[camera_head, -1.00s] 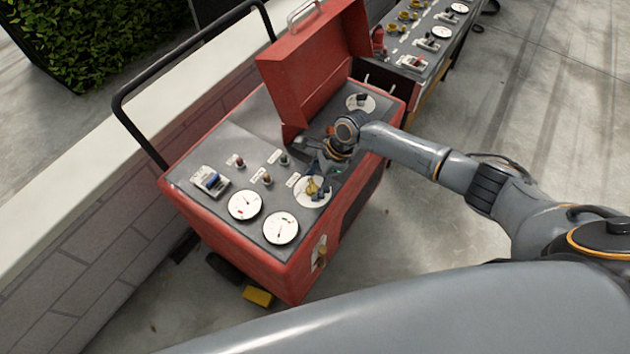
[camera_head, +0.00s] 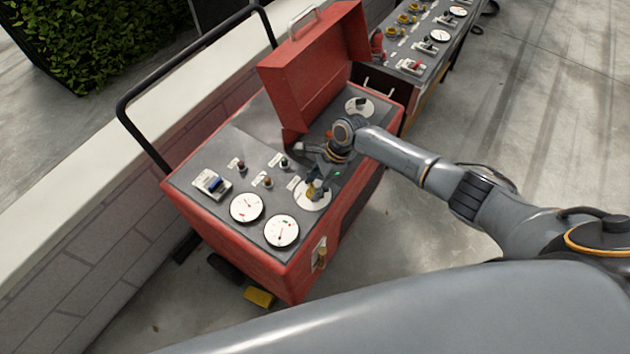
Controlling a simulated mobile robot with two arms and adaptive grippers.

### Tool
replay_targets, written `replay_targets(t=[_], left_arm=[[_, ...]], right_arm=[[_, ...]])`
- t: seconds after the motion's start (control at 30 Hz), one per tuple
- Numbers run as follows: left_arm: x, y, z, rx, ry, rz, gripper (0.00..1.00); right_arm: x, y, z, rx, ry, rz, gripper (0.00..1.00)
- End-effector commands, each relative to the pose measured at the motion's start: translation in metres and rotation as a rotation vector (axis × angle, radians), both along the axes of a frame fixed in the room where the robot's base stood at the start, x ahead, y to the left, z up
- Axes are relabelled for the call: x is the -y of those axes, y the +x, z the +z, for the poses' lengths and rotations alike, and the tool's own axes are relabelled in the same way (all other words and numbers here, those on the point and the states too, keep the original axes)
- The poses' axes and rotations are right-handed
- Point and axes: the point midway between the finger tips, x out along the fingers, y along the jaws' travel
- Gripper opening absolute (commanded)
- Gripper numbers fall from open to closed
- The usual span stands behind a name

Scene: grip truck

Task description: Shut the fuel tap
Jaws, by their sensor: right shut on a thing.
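My right gripper (camera_head: 315,184) reaches down onto the top panel of the red machine (camera_head: 245,248). It is shut on a small yellow handle (camera_head: 311,192) on a round white dial plate (camera_head: 315,203). The fingers hide much of the handle, and I cannot read its label. A brass-coloured tap (camera_head: 321,257) stands on a white plate on the machine's front side, apart from the gripper. I cannot tell from the labels which of the two is the fuel tap. My left gripper is not in view.
Two round gauges (camera_head: 281,231) and a blue switch (camera_head: 214,183) sit left of my gripper. The raised red lid (camera_head: 315,70) stands behind my wrist. A black handrail (camera_head: 130,125) and low wall are at left. A second control panel (camera_head: 425,45) stands behind.

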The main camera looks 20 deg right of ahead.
Motion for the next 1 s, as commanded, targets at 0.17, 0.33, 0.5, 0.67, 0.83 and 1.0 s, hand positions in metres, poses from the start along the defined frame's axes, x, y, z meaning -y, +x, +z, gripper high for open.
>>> replay_targets(t=[0.17, 0.33, 0.5, 0.67, 0.83, 1.0], left_arm=[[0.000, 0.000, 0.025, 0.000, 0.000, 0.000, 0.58], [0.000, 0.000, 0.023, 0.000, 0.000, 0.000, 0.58], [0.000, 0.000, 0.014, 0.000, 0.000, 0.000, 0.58], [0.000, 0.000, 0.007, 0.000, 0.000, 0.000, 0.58], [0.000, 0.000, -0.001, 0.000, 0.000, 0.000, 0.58], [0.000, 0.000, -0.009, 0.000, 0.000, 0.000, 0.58]], right_arm=[[-0.003, 0.000, 0.005, -0.006, 0.005, 0.131, 0.12], [-0.003, 0.001, 0.000, -0.004, 0.004, 0.293, 0.12], [-0.002, 0.003, -0.002, -0.003, 0.003, 0.456, 0.12], [-0.003, 0.004, -0.002, -0.003, 0.002, 0.610, 0.12], [-0.004, 0.004, -0.002, -0.001, 0.002, 0.771, 0.12], [-0.004, 0.005, -0.002, -0.002, 0.002, 0.933, 0.12]])
